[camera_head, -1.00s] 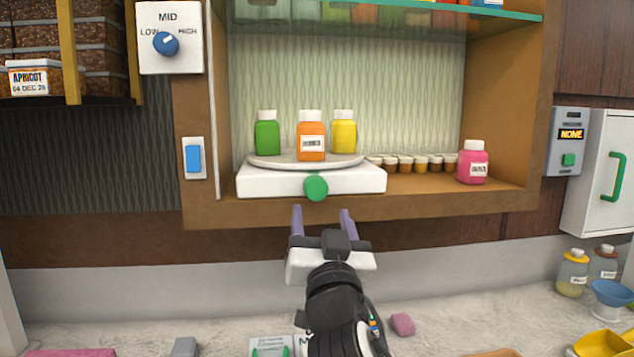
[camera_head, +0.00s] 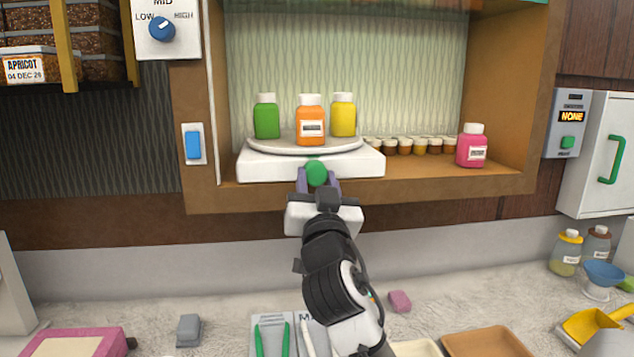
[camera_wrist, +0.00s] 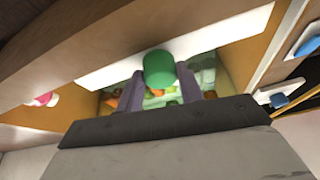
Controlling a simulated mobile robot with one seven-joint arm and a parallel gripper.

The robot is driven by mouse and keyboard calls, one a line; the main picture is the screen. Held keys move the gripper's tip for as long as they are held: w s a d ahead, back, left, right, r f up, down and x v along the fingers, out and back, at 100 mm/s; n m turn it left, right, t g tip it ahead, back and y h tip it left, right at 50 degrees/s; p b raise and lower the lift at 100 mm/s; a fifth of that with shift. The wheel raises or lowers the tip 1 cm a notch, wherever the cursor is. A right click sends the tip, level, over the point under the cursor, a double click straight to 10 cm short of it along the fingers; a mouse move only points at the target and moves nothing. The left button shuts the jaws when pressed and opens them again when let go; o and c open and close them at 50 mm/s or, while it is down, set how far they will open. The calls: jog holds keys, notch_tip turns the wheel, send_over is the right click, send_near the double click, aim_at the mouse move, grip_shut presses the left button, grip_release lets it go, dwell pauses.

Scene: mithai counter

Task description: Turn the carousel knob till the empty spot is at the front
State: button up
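The carousel is a round grey turntable (camera_head: 268,146) on a white base (camera_head: 262,166) inside the wooden cabinet. A green bottle (camera_head: 266,118) stands at its left, an orange bottle (camera_head: 311,122) at its front and a yellow bottle (camera_head: 343,116) at its right. The green knob (camera_head: 316,173) is on the front of the base; it also shows in the wrist view (camera_wrist: 159,68). My gripper (camera_head: 317,183) is open, with one purple finger on each side of the knob. I cannot tell whether the fingers touch it. The turntable's back is partly hidden behind the bottles.
A pink bottle (camera_head: 471,146) stands at the right on the cabinet shelf (camera_head: 420,180), with a row of small jars between it and the carousel. A blue switch (camera_head: 193,145) is on the cabinet's left side. The cabinet's front edge runs just behind my gripper.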

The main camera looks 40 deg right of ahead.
jog(key=shift+c, duration=1.3)
jog(key=shift+f+n+b, duration=0.1)
jog(key=shift+n+b, duration=0.25)
jog(key=shift+n, duration=0.05)
jog(key=n+t+y+b, duration=0.1)
jog(key=n, duration=0.1)
jog(key=shift+d+f+n+y+b, duration=0.1)
jog(key=shift+n+y+b, duration=0.2)
jog(key=shift+n+b, duration=0.1)
jog(key=n+y+b, duration=0.2)
jog(key=n, duration=0.2)
jog(key=n+y+b, duration=0.2)
jog(key=n, duration=0.3)
jog(key=shift+s+d+t, duration=0.15)
jog(key=shift+t, duration=0.15)
jog(key=n, duration=0.1)
jog(key=n+y, duration=0.1)
jog(key=n, duration=0.1)
jog(key=n+y+b, duration=0.1)
jog(key=n, duration=0.1)
jog(key=shift+d+r+g, duration=0.1)
jog(key=shift+r+g, duration=0.3)
jog(key=shift+s+r+n+g+y, duration=0.1)
jog(key=shift+n+g+y, duration=0.3)
jog(key=shift+n, duration=0.85)
jog(key=shift+r+n+g+y, duration=0.1)
jog(key=shift+n+g+y, duration=0.3)
jog(key=shift+n, duration=0.85)
